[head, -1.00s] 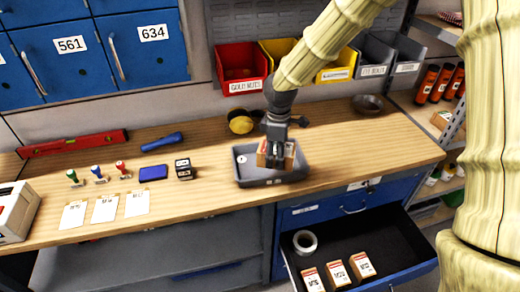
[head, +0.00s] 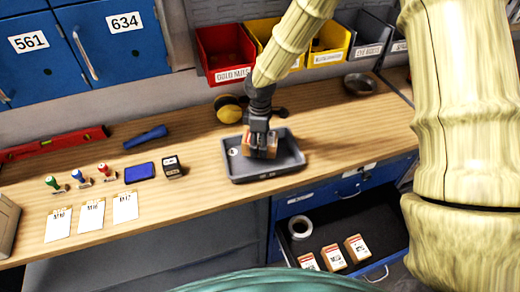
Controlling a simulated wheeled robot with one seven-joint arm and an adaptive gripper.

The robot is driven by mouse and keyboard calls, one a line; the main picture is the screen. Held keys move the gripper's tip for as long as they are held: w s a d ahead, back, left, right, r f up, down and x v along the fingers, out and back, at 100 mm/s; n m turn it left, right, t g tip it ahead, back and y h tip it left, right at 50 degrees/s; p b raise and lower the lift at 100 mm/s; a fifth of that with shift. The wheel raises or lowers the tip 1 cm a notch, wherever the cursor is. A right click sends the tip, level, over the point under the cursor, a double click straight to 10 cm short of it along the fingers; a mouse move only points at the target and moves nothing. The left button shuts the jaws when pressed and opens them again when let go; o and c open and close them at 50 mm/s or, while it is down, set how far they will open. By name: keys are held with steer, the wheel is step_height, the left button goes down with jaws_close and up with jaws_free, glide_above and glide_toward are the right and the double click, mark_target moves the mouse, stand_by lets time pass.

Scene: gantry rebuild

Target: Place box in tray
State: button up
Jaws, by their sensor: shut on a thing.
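The dark grey tray (head: 238,172) lies on the wooden workbench, below the wall bins. My gripper (head: 263,152) points down over the tray and is shut on a small brown box (head: 272,140). The box is at the tray's inside, partly hidden by the fingers. I cannot tell whether its underside touches the tray floor. A small round white item (head: 233,151) shows in the tray's left part.
An open drawer (head: 375,212) below the bench holds a tape roll (head: 300,227) and more boxes (head: 333,257). Stamps (head: 78,178), a blue pad (head: 139,172) and labelled cards (head: 92,218) lie left of the tray. A dark bowl (head: 360,84) stands at the back right.

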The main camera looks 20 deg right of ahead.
steer(key=shift+s+f, duration=0.1)
steer(key=shift+s, duration=0.3)
steer(key=shift+s+f+p, duration=0.2)
steer(key=shift+f+p, duration=0.1)
steer(key=shift+p, duration=0.1)
steer(key=f, duration=0.3)
steer(key=shift+w+p, duration=0.35)
steer(key=shift+s+r, duration=0.15)
steer(key=shift+s, duration=0.1)
steer(key=shift+w+f, duration=0.1)
steer(key=shift+f, duration=0.15)
steer(key=o, duration=1.4)
steer(key=shift+c, duration=0.2)
steer(key=shift+r, duration=0.2)
steer(key=shift+r+b, duration=2.2)
steer(key=shift+r, duration=3.75)
